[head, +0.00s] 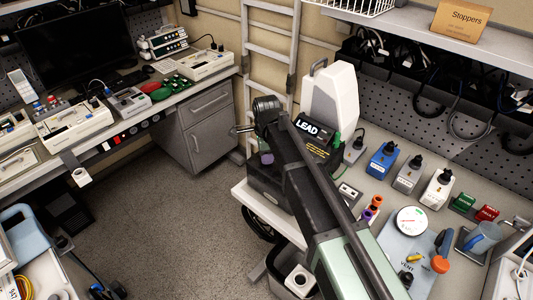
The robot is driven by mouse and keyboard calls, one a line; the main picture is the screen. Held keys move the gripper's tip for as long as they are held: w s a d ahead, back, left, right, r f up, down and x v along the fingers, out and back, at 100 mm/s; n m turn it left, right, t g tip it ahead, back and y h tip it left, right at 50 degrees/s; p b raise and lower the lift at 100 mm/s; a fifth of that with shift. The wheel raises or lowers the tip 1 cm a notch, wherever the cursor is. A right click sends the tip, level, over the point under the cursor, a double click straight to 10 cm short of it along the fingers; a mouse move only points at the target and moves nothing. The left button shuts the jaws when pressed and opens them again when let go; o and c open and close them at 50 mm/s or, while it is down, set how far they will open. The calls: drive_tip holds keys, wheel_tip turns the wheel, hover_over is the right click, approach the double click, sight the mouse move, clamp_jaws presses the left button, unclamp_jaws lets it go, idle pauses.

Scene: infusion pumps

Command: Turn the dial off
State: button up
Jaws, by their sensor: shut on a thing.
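My arm crosses the picture from the bottom right, and its dark wrist end is over the left side of a black unit labelled LEAD (312,128). My gripper (267,140) is small and dark there. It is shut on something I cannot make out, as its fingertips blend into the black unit. A small purple part (266,158) shows just below. No dial can be made out clearly at the gripper. A blue box (382,163), a grey box (408,178) and a white box (437,190) with black knobs stand to the right, apart from my gripper.
A tall white container (333,100) stands behind the LEAD unit. A round gauge (411,220) sits on a panel at the right. A left bench (165,97) holds several instruments. A ladder (270,50) stands at the back. The floor (170,220) between is open.

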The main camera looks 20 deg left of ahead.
drive_tip(key=n, duration=0.6)
drive_tip(key=shift+n, duration=0.3)
drive_tip(key=n, duration=1.2)
drive_tip(key=shift+n, duration=0.4)
drive_tip(key=n, duration=0.6)
drive_tip(key=shift+n, duration=0.3)
drive_tip(key=o, duration=0.9)
drive_tip(key=shift+r, duration=0.1)
